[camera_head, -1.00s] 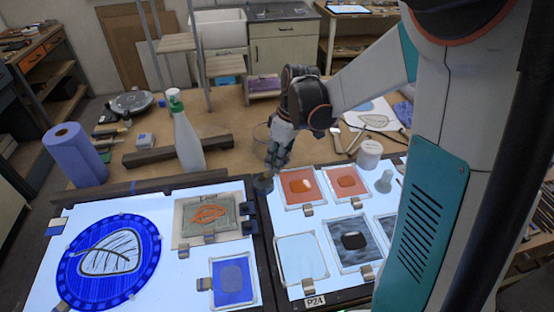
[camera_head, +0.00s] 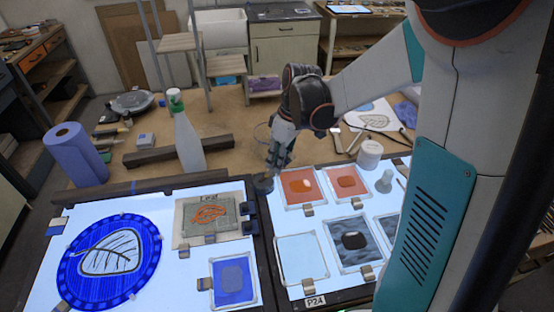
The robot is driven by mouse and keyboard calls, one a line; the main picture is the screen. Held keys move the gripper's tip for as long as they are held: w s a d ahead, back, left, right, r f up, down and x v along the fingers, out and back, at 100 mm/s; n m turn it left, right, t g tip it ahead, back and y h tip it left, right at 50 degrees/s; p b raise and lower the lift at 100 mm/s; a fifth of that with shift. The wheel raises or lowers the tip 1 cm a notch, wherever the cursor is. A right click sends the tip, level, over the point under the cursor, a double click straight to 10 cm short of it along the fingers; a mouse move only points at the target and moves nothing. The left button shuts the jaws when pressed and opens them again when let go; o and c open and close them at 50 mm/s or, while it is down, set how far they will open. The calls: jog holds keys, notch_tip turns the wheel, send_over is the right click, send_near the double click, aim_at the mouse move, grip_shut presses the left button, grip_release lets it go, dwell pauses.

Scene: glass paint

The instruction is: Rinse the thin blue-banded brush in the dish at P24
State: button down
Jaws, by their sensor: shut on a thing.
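My gripper (camera_head: 279,161) is shut, pointing down over the back edge of the light tables. The brush is in its jaws but too small and dark here to show its blue band. The P24 label (camera_head: 315,300) is on the front edge of the right light table (camera_head: 290,225).
The left light table holds a blue leaf disc (camera_head: 110,258) and small tiles. Orange panes (camera_head: 300,185) and a white jar (camera_head: 370,154) are right of the gripper.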

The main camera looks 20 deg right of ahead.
jog(key=shift+s+d+r+p, duration=0.25)
jog(key=shift+d+r+p, duration=0.1)
jog(key=shift+r, duration=0.2)
jog(key=shift+s+d+r+p, duration=0.2)
jog(key=shift+s+r+p, duration=0.1)
jog(key=shift+r, duration=0.2)
jog(key=shift+s+d+r+p, duration=0.2)
jog(key=shift+d+r+p, duration=0.15)
jog(key=shift+r, duration=0.2)
jog(key=shift+a+r+p, duration=0.1)
jog(key=shift+r+p, duration=1.4)
jog(key=shift+r, duration=0.7)
